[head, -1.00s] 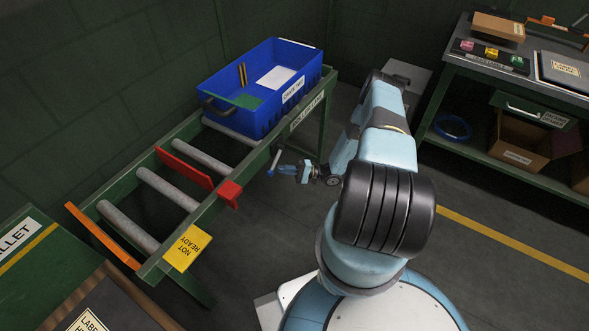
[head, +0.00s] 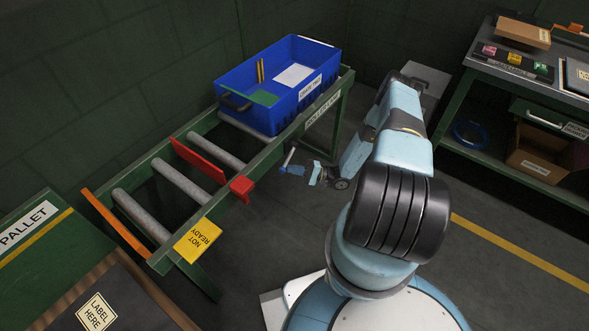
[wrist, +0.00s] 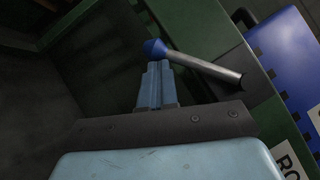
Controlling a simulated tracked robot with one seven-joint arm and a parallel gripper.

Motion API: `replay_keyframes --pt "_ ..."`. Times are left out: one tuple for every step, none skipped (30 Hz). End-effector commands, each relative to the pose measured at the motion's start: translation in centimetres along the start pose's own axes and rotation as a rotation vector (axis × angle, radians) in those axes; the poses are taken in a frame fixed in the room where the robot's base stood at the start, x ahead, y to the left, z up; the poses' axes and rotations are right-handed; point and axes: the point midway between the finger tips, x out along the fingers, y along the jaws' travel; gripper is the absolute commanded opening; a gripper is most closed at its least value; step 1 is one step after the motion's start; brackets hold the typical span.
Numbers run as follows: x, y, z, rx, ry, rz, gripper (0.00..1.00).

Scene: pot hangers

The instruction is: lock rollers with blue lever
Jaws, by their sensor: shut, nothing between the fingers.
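The blue lever, a metal rod with a blue knob (wrist: 155,48), crosses the upper middle of the wrist view. Its rod (wrist: 205,67) slopes down to the right toward the green frame of the roller lane. In the head view the thin grey rod (head: 290,156) shows beside the lane's right rail. My gripper (wrist: 158,68) is shut with nothing between its fingers; its tips are right at the knob, and I cannot tell whether they touch it. In the head view my gripper (head: 290,170) is small beside the lane. The rollers (head: 145,215) lie bare in the lane's near half.
A blue crate (head: 306,100) sits on the lane's far end. A red stop bar (head: 198,160) with a red block (head: 242,189) crosses the lane. A yellow NOT READY sign (head: 197,240) is on the near rail.

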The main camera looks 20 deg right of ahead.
Motion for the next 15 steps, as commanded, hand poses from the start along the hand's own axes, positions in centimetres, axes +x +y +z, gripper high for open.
replay_keyframes --pt "0.1 0.0 0.1 0.007 0.0 -0.006 0.0" --pt "0.1 0.0 0.2 0.012 0.0 -0.01 0.0" --pt "0.2 0.0 0.2 0.021 0.0 -0.016 0.0" --pt "0.3 0.0 0.3 0.028 0.0 -0.022 0.0" --pt "0.3 0.0 0.4 0.036 0.0 -0.028 0.0" --pt "0.4 0.0 0.5 0.047 0.0 -0.037 0.0" --pt "0.5 -0.1 0.6 0.058 0.0 -0.045 0.0" --pt "0.5 -0.1 0.7 0.065 0.0 -0.05 0.0" --pt "0.7 -0.2 0.9 0.063 -0.001 -0.048 0.0" --pt "0.8 -0.3 1.0 0.062 -0.001 -0.047 0.0" --pt "0.9 -0.3 1.1 0.062 -0.001 -0.047 0.0" --pt "1.1 -0.4 1.3 0.062 -0.001 -0.047 0.0" --pt "1.2 -0.5 1.5 0.062 -0.001 -0.048 0.0" --pt "1.3 -0.5 1.6 0.062 0.0 -0.048 0.0" --pt "1.4 -0.6 1.8 0.062 0.0 -0.047 0.0"
